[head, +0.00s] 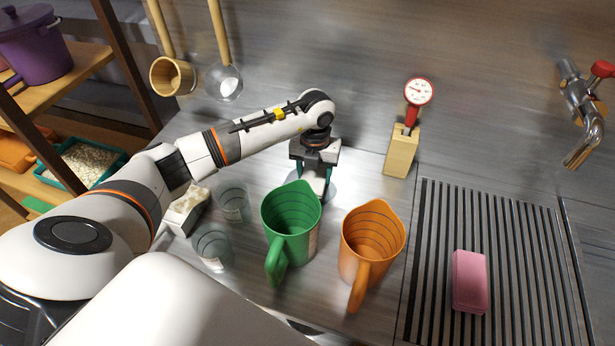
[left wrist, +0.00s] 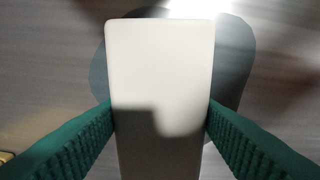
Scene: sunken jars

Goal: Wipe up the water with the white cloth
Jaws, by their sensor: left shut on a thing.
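The white cloth (left wrist: 160,100) shows as a smooth pale rectangle between the green fingers of my left gripper (left wrist: 160,122) in the left wrist view. The gripper is shut on it. The water is a darker rounded patch (left wrist: 238,60) on the grey counter, showing behind and on both sides of the cloth. In the head view my left gripper (head: 315,178) points down at the counter behind the green jug, and the water's edge (head: 331,186) shows beside it. My right gripper is not in view.
A green jug (head: 291,222) and an orange jug (head: 371,243) stand close in front of the gripper. Two clear glasses (head: 232,201) (head: 212,246) stand left. A dial gauge in a wooden block (head: 401,150) stands behind right. A pink block (head: 469,281) lies on the ribbed drainer (head: 520,250).

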